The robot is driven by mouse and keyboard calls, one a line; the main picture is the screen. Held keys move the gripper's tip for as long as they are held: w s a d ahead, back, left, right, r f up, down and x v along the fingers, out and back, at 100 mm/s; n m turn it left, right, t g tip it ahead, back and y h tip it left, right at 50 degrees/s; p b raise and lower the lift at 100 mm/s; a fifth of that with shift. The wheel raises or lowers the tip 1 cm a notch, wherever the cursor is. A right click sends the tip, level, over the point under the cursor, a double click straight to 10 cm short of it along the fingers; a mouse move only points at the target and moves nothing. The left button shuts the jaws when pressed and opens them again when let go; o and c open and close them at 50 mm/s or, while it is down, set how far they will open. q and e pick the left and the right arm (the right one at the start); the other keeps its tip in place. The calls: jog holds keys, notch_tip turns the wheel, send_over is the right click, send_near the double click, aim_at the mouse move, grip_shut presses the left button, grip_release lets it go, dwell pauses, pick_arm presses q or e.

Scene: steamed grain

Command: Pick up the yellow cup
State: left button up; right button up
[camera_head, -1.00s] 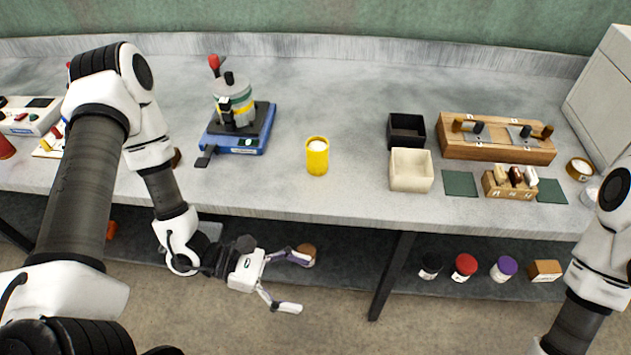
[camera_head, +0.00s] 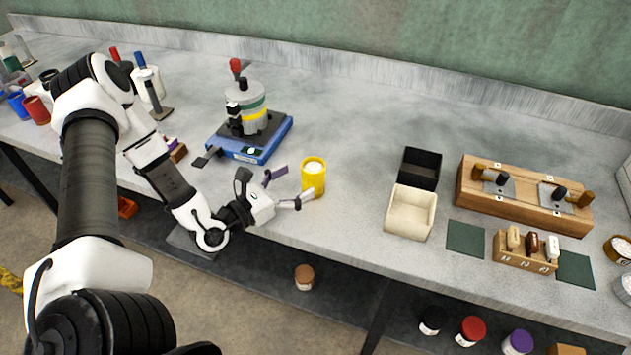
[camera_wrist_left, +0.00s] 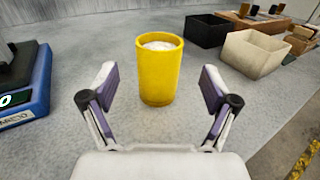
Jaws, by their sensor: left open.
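The yellow cup (camera_head: 313,178) stands upright on the grey table near its front edge, filled with something white. It also shows in the left wrist view (camera_wrist_left: 158,72), centred ahead of the fingers. My left gripper (camera_head: 289,187) is open and empty, just left of the cup in the head view. In the left wrist view its two fingers (camera_wrist_left: 157,88) are spread to either side of the cup's line, with the cup a little beyond or at the tips; contact cannot be told. My right gripper is not in view.
A blue-based device (camera_head: 262,140) stands behind and left of the gripper. A cream box (camera_head: 410,212) and a black box (camera_head: 421,168) stand right of the cup. A wooden rack (camera_head: 525,197) is farther right. The table between cup and boxes is clear.

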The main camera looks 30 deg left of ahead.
aim_at(303, 171)
pick_arm(q)
jog(key=x, duration=0.4)
jog(key=shift+w+r, duration=0.2)
jog(key=shift+w, duration=0.05)
jog(key=shift+w+d, duration=0.15)
jog(key=shift+w, duration=0.25)
jog(key=shift+s, duration=0.1)
jog(key=c, duration=1.1)
grip_shut()
jog(key=shift+r, duration=0.65)
notch_tip(303, 171, up, 2)
jog(key=shift+s+r, duration=0.1)
jog(key=shift+r, duration=0.15)
jog(key=d+r+p+v, duration=0.1)
jog(key=d+p+v, duration=0.1)
jog(key=p+v, duration=0.6)
jog(key=d+v, duration=0.1)
jog(key=v, duration=0.7)
jog(key=shift+s+r, duration=0.2)
jog(key=shift+s, duration=0.05)
